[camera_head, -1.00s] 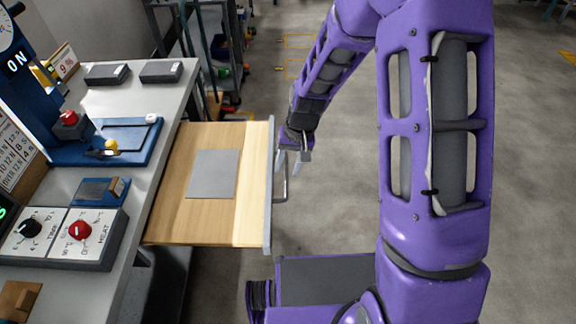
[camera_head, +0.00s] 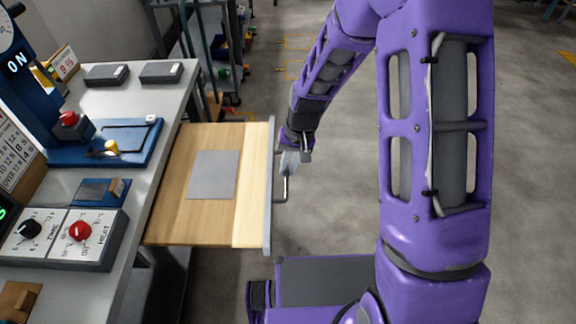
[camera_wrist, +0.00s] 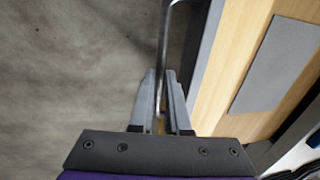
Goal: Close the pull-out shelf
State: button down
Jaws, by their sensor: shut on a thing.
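The pull-out shelf (camera_head: 180,215) is a light wooden board with a grey front edge, sticking out to the right from under the workbench. A metal bar handle (camera_head: 284,190) runs along its front. In the wrist view the handle (camera_wrist: 164,40) passes down between the fingers, beside the wooden shelf (camera_wrist: 232,50). My gripper (camera_head: 288,163) is at the far half of the handle. In the wrist view my gripper (camera_wrist: 160,85) is shut on the bar, with a finger on each side.
A grey sheet (camera_head: 212,174) lies flat on the shelf. The workbench (camera_head: 170,95) at left carries a blue press, control boxes and dark blocks. A cart (camera_head: 215,50) stands behind. Concrete floor (camera_head: 325,215) is clear right of the shelf.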

aim_at(175, 171)
dwell(0.8)
jog(key=a, duration=2.8)
jog(key=shift+w+a, duration=0.4)
jog(key=shift+a+r, duration=0.1)
jog(key=shift+a, duration=0.35)
jog(key=c, duration=0.9)
grip_release()
jog(key=shift+a, duration=0.1)
jog(key=shift+w, duration=0.1)
jog(key=d+r, duration=0.1)
jog(key=r, duration=0.4)
jog(key=d+r+p, duration=0.1)
jog(key=r, duration=0.5)
jog(key=d+r+p, duration=0.1)
jog(key=r, duration=0.5)
jog(key=shift+d, duration=0.3)
